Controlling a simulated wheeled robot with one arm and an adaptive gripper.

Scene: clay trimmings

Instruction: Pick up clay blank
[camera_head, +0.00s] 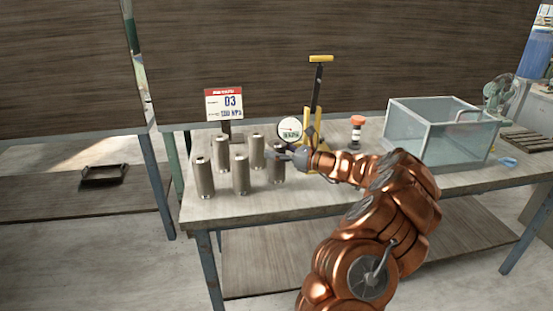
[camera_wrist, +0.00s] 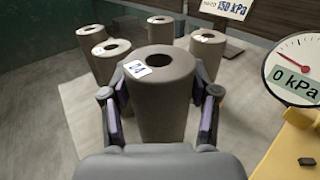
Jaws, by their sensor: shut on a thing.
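Several grey-brown clay blanks, upright cylinders with a hole in the top, stand on the left part of the table. My gripper (camera_head: 288,156) is at the rightmost blank (camera_head: 277,172) in the head view. In the wrist view my gripper (camera_wrist: 160,105) has one finger on each side of this blank (camera_wrist: 163,110), shut on it. It is upright, with a small white label on its top rim. Its lower end is hidden by my gripper's body in the wrist view. The other blanks (camera_wrist: 110,58) stand close behind and to the left, apart from my fingers.
A yellow hand press (camera_head: 317,110) with a pressure gauge (camera_head: 289,130) reading 0 kPa stands close to my gripper. A sign (camera_head: 224,104) stands behind the blanks. A red-capped jar (camera_head: 356,132) and a clear tank (camera_head: 440,132) are farther right. The table (camera_head: 225,207) is clear in front.

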